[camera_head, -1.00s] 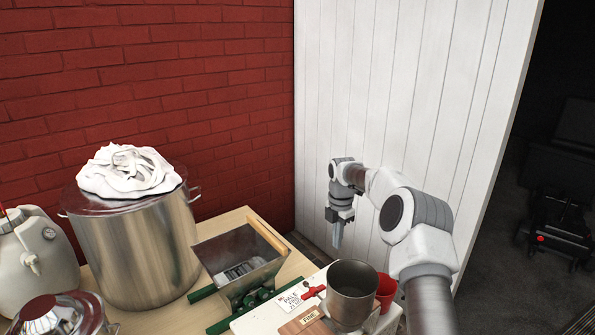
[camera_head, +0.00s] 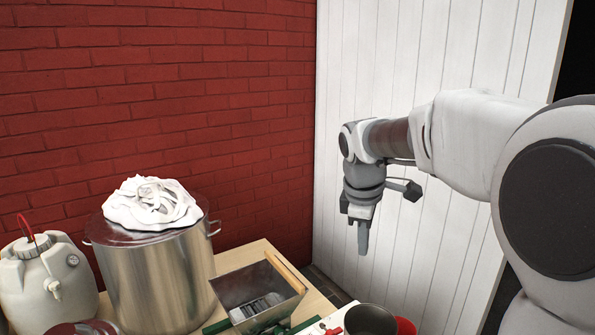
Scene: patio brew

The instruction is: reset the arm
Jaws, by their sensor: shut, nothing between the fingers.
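My gripper (camera_head: 363,238) hangs from my arm in the right half of the head view, fingers pointing down. It is shut and empty. It is in front of the white plank wall, above and to the right of the metal hopper (camera_head: 229,290), and touches nothing that I can see. My arm reaches in from the right edge, bent at the elbow, and hides part of the white wall.
A wooden table (camera_head: 255,256) bears a large steel pot (camera_head: 160,285) with a white cloth (camera_head: 152,204) on its lid, and a white jug (camera_head: 45,290) at the left. A metal cup (camera_head: 370,320) and a red cup (camera_head: 405,326) stand below my gripper. A white plank wall (camera_head: 345,100) rises behind.

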